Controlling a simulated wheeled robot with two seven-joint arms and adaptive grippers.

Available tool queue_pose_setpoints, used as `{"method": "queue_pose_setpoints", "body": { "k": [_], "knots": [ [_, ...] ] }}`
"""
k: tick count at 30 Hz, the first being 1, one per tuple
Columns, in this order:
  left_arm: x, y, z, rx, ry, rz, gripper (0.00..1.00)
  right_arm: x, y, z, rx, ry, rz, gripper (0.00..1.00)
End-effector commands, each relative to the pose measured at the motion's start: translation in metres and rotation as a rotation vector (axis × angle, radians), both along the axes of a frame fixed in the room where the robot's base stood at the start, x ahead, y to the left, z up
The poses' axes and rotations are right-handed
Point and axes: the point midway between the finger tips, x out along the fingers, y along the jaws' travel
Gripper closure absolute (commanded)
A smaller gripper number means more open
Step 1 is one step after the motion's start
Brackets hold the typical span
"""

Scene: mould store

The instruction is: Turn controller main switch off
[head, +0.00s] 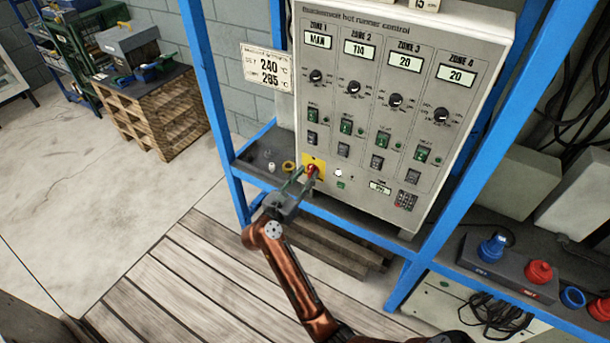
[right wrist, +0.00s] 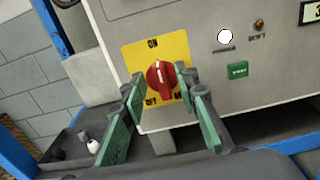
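The controller main switch (head: 312,170) is a red rotary knob on a yellow plate at the lower left of the grey hot runner controller (head: 340,185). In the right wrist view, the red knob (right wrist: 161,80) shows a pale mark pointing roughly up toward the ON label. My right gripper (head: 302,181) is at the switch. In the right wrist view, its green-padded fingers (right wrist: 164,92) stand apart on either side of the knob, with the knob between their tips; contact is not clear. My left gripper is not in view.
A white lamp (right wrist: 225,37) and a green button (right wrist: 238,70) sit right of the switch. The blue frame (head: 222,120) stands left of the controller. Small items lie on the dark shelf (head: 255,150). Blue and red connectors (head: 540,270) are at lower right.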

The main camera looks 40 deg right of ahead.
Motion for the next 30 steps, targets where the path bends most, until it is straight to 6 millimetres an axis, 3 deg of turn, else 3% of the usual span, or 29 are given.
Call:
{"method": "queue_pose_setpoints", "body": {
  "k": [12, 24, 30],
  "knots": [
    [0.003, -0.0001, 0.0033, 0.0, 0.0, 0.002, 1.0, 0.0038, -0.0089, 0.0006, -0.001, 0.0, 0.0, 0.72],
    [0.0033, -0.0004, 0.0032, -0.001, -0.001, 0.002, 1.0, 0.0036, -0.0088, 0.0004, -0.001, 0.001, 0.0, 1.0],
    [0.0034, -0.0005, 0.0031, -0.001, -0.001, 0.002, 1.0, 0.0037, -0.0086, 0.0004, -0.001, 0.001, 0.0, 1.0]
  ]
}}
